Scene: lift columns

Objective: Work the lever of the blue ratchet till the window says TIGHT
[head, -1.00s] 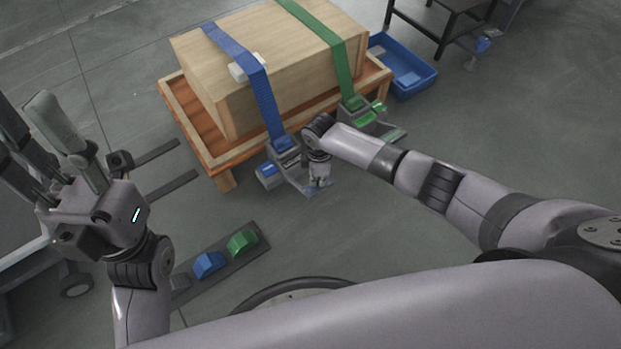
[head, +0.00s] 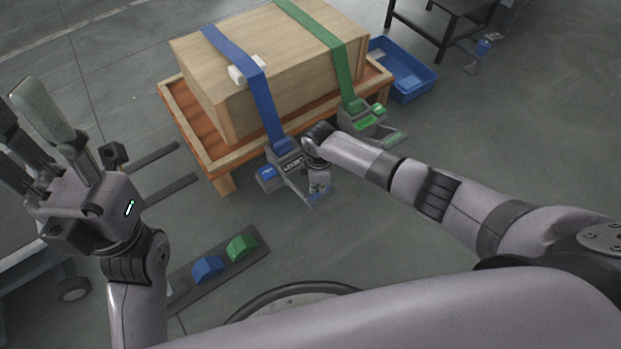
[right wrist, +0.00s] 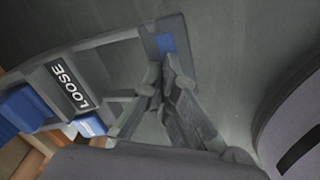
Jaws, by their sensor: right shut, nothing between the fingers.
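The blue ratchet (head: 268,173) hangs at the lower end of the blue strap (head: 262,100), at the crate's front edge. In the right wrist view its window (right wrist: 70,87) reads LOOSE. Its grey lever (right wrist: 112,40) sticks out from the body and has a blue patch near its end (right wrist: 167,43). My right gripper (head: 319,188) is shut and empty at the lever; in the right wrist view its fingertips (right wrist: 165,75) are close beside the lever's end. I cannot tell whether they touch it. My left gripper (head: 22,112) is raised at the far left, fingers apart, empty.
A green ratchet (head: 368,122) on a green strap (head: 335,45) sits right of the blue one. A wooden box (head: 200,75) stands on a wooden pallet (head: 240,157). A blue bin (head: 420,85) is behind. A floor panel holds blue (head: 208,267) and green (head: 242,247) blocks.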

